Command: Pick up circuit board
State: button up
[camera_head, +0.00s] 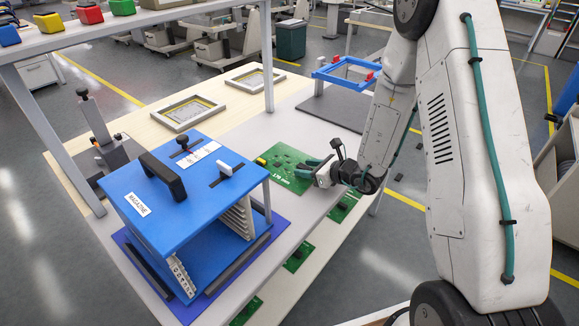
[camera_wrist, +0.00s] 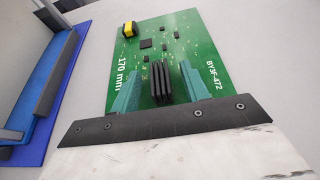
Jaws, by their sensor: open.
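A green circuit board (camera_head: 285,159) lies flat on the grey table top, to the right of the blue magazine. It carries a yellow component, black chips and the marking "170 mm". My gripper (camera_head: 311,168) is at the board's right side in the head view. In the wrist view the board (camera_wrist: 203,48) fills the upper middle. There my gripper (camera_wrist: 160,85) shows two teal fingers spread apart over its near part, with a black finned component between them. Whether the fingers touch the board or the component I cannot tell.
The blue magazine (camera_head: 216,198) with a black handle stands left of the board on a blue mat. Two grey frames (camera_head: 187,112) and a blue frame with red blocks (camera_head: 346,73) lie farther back. More green boards (camera_head: 298,258) lie on a lower shelf. A shelf post (camera_head: 267,60) rises behind.

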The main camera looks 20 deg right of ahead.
grip_shut()
